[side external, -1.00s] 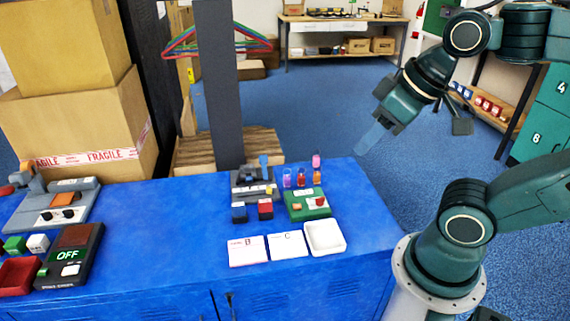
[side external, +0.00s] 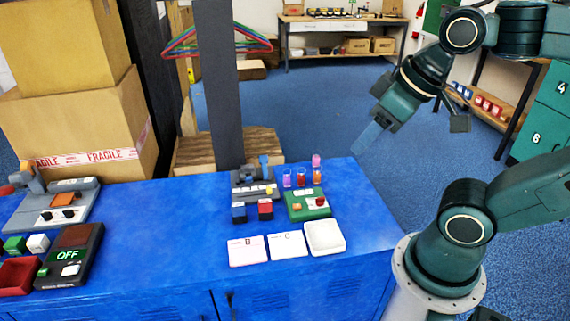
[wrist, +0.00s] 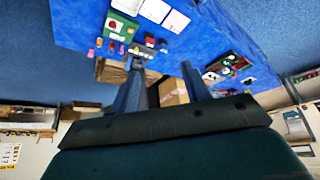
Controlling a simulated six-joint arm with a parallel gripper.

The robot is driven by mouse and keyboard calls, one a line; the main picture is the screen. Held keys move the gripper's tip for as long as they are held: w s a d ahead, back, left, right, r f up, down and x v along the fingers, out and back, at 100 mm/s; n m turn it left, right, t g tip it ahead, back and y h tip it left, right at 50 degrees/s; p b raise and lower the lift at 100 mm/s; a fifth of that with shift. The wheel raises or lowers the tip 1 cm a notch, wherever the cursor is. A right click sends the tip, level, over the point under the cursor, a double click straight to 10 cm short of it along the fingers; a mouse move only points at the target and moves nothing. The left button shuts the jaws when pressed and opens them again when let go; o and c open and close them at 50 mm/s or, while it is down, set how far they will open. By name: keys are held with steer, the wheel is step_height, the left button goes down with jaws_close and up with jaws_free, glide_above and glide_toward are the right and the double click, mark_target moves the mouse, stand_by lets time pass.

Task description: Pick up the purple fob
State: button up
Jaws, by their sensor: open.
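A small purple fob (side external: 287,178) stands upright at the left of a short row of fobs behind the green device on the blue bench. It also shows, tiny, in the wrist view (wrist: 122,49). Red-orange fobs (side external: 317,177) stand to its right, and a pink fob (side external: 316,161) stands behind. My gripper (side external: 367,141) is above and to the right of the fobs, beyond the bench's right edge, well apart from them. In the wrist view my gripper (wrist: 161,72) has its two fingers apart with nothing held between them.
A dark post (side external: 220,90) rises behind. The bench's middle (side external: 160,225) is clear.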

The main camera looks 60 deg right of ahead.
steer(key=w+d+r+n+g, duration=0.15)
steer(key=w+d, duration=0.25)
steer(key=w, duration=0.7)
steer(key=n+g, duration=0.4)
steer(key=n, duration=0.3)
glide_above(288, 176)
step_height(288, 176, down, 26)
steer(key=shift+w+d+m, duration=0.1)
steer(key=shift+d+m, duration=0.05)
steer(key=shift+m, duration=0.1)
steer(key=shift+f, duration=0.15)
steer(key=shift+f, duration=4.2)
